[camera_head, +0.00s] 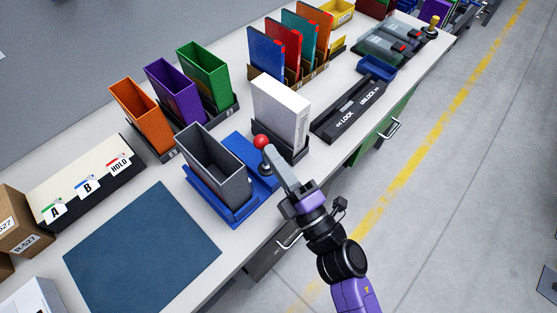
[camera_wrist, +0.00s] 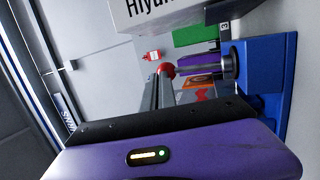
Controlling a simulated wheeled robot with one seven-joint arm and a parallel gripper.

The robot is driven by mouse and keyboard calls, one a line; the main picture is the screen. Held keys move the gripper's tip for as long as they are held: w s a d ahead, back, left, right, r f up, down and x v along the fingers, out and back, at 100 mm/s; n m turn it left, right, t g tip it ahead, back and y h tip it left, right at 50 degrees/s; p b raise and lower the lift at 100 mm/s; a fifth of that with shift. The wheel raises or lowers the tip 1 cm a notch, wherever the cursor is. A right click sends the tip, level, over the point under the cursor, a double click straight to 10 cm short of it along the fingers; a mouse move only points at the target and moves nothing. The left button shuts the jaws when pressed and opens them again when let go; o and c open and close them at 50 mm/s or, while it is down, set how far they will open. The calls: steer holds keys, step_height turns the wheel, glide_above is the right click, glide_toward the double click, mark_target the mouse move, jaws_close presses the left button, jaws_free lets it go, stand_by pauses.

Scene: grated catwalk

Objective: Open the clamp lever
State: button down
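The clamp lever ends in a red ball knob (camera_head: 261,141). It stands on a blue clamp base (camera_head: 240,147) beside an open grey bin (camera_head: 213,160) in a blue holder. In the wrist view the red knob (camera_wrist: 167,70) is partly hidden by my fingers, and a metal rod (camera_wrist: 208,65) runs from near it to the blue base (camera_wrist: 262,75). My gripper (camera_head: 271,153) reaches in from the lower right with its fingertips at the knob. My fingers (camera_wrist: 163,80) look close together; whether they touch or hold the knob is unclear.
A white binder (camera_head: 281,112) stands close behind the lever. A black LOCK/UNLOCK slide panel (camera_head: 350,108) lies to the right. Orange, purple and green bins (camera_head: 204,75) stand at the back. A dark blue mat (camera_head: 142,250) lies clear at front left.

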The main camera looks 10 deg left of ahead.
steer(key=shift+a+x, duration=0.2)
steer(key=shift+x, duration=1.15)
steer(key=shift+s, duration=0.1)
steer(key=shift+s, duration=0.1)
